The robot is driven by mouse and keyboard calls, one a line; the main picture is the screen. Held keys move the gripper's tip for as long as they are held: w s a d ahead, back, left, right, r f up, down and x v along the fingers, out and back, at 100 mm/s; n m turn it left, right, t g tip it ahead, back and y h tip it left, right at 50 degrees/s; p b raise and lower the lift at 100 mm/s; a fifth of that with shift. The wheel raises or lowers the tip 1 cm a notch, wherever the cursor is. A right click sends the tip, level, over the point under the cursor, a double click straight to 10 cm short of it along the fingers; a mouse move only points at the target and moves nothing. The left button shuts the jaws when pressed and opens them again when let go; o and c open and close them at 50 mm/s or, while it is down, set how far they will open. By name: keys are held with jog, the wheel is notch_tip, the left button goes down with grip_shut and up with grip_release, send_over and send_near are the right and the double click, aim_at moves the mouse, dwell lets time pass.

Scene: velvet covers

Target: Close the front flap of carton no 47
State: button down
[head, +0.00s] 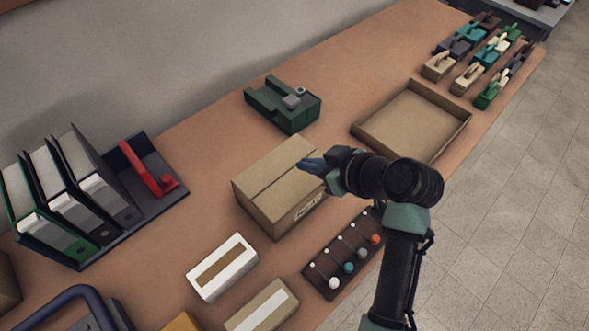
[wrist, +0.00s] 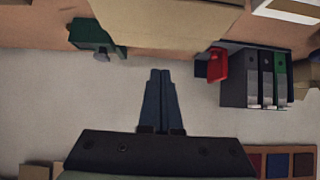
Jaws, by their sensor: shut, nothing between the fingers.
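The carton (head: 262,181) is a brown box on the table, with a label reading roughly "No 47" (head: 308,211) on its side facing the lower right. Its top looks flat and covered, with a seam running across it. My gripper (head: 305,163) is over the right end of the top and hides part of it. I cannot tell whether the fingers touch the carton. In the wrist view the carton (wrist: 170,18) fills the top middle, and my gripper (wrist: 160,72) has its dark blue fingers together with nothing between them.
A green block-shaped device (head: 268,105) stands behind the carton. An empty shallow tray (head: 366,128) lies to the right. A dark rack with colored knobs (head: 320,276) and a white-edged box (head: 233,280) are in front. Binders (head: 60,190) and a red tool (head: 143,168) stand left.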

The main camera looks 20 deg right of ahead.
aim_at(294, 180)
jog(key=x, duration=0.4)
jog(key=f, duration=0.1)
jog(key=w+f, duration=0.1)
jog(key=f, duration=0.1)
jog(key=shift+a+f+p, duration=0.2)
jog(key=shift+p, duration=0.15)
jog(key=shift+f, duration=0.55)
